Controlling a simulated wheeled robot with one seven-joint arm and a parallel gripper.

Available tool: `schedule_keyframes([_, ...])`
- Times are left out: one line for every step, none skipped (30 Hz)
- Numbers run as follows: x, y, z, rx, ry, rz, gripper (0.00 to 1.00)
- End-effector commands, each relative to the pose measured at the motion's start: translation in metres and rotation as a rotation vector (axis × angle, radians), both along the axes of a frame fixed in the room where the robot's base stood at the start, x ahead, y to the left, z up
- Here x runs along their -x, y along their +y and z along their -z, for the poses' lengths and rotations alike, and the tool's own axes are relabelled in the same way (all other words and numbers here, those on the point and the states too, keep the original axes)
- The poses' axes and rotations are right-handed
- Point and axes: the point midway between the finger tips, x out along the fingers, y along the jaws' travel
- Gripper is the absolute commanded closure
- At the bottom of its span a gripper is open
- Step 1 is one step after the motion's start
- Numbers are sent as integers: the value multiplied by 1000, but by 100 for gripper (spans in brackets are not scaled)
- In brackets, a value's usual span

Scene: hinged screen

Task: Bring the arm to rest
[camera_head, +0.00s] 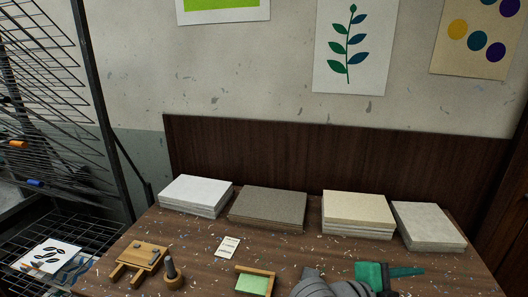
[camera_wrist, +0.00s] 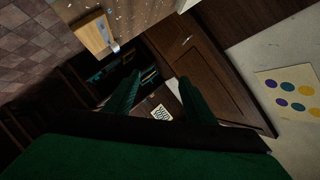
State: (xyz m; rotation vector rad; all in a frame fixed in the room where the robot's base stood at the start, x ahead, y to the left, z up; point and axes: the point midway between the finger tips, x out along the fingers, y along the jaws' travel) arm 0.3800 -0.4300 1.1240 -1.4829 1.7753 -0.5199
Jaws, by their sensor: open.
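My gripper (camera_head: 404,271) is at the front right of the table in the head view, with a teal finger pointing right. It is beside the paper stacks' near side and apart from them. In the wrist view its two green fingers (camera_wrist: 159,78) stand well apart with nothing held between them. Part of my grey arm shows at the bottom edge of the head view.
The speckled table (camera_head: 310,250) bears several paper stacks, including a white one (camera_head: 196,193). In front are a wooden block piece (camera_head: 140,256), a dark-handled tool (camera_head: 171,270), a small card (camera_head: 228,246) and a green-filled wooden frame (camera_head: 253,283). A wire rack (camera_head: 55,110) stands left.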

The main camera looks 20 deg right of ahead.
Motion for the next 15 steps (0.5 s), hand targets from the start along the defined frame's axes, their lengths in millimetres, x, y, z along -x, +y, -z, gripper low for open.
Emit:
schedule_keyframes([-5,0,-3,56,54,-43,51])
schedule_keyframes([-10,0,-6,88,80,-70,51])
schedule_keyframes([-16,2,-8,129,118,-108,51])
schedule_keyframes([-21,4,-10,160,145,-135,51])
schedule_keyframes([-27,6,-11,190,172,-163,51])
schedule_keyframes([-34,9,-12,229,209,-200,51])
schedule_keyframes([-39,12,-12,256,236,-229,51])
schedule_keyframes([-44,15,-12,285,262,-256,51])
schedule_keyframes([-50,20,-12,322,298,-294,51])
schedule_keyframes([-55,23,-11,349,323,-323,51])
schedule_keyframes([-60,27,-9,375,350,-351,51])
schedule_keyframes([-66,33,-6,409,383,-388,51])
schedule_keyframes([-71,38,-4,434,409,-417,51])
schedule_keyframes([-75,42,-1,457,434,-445,51])
schedule_keyframes([-81,49,4,488,466,-484,51])
